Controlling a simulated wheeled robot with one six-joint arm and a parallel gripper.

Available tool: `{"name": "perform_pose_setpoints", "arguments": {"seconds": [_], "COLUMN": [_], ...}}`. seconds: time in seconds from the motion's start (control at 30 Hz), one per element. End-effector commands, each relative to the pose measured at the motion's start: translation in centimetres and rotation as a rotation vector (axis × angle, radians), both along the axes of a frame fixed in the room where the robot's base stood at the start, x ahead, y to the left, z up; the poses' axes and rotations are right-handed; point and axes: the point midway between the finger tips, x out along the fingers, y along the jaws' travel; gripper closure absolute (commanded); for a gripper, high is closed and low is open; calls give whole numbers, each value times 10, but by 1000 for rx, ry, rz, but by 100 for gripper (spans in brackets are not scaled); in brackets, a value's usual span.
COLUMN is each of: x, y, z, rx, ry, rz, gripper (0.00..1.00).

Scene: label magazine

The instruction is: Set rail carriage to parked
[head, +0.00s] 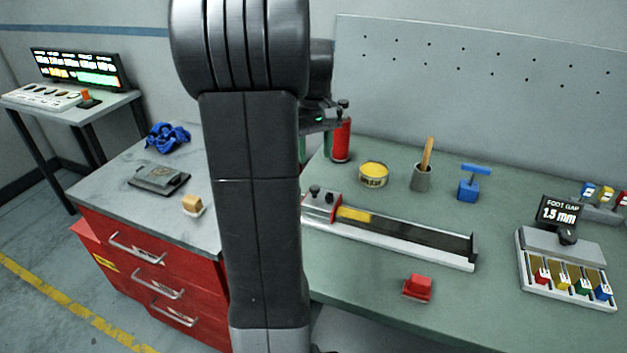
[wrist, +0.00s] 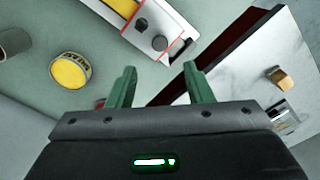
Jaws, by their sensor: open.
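The rail (head: 420,248) is a long pale track with a dark channel on the green bench. Its carriage (head: 320,207), pale with red edges and dark knobs, sits at the left end, beside a yellow stretch (head: 353,214) of the track. In the wrist view the carriage (wrist: 155,32) shows beyond the fingertips, with a round knob on top. My gripper (wrist: 160,78) is open, its two green fingers apart with nothing between them. In the head view my arm hides most of the gripper.
Behind the rail stand a red can (head: 341,140), a yellow tin (head: 373,174), a grey cup (head: 421,178) and a blue T-handled block (head: 469,184). A red block (head: 418,286) lies in front. A gauge unit (head: 565,250) is at right. A gap separates the bench from the red drawer cabinet (head: 150,275).

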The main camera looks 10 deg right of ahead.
Motion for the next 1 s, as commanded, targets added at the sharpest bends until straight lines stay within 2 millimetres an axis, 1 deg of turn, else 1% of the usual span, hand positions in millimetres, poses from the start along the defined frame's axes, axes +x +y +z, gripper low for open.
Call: {"name": "perform_pose_setpoints", "arguments": {"seconds": [0.03,0.2,0.4,0.5,0.6,0.9,0.97,1.0], "x": [-1,-1,0,0,0,0,0,0], "y": [0,0,0,0,0,0,0,0], "z": [-13,-49,-82,-92,-97,-99,-99,-99], "rx": [1,1,0,1,1,0,0,0], "ry": [6,5,3,2,2,0,0,0], "rz": [0,0,1,1,1,1,1,1], "gripper": [53,53,53,53,53,53,65,73]}}
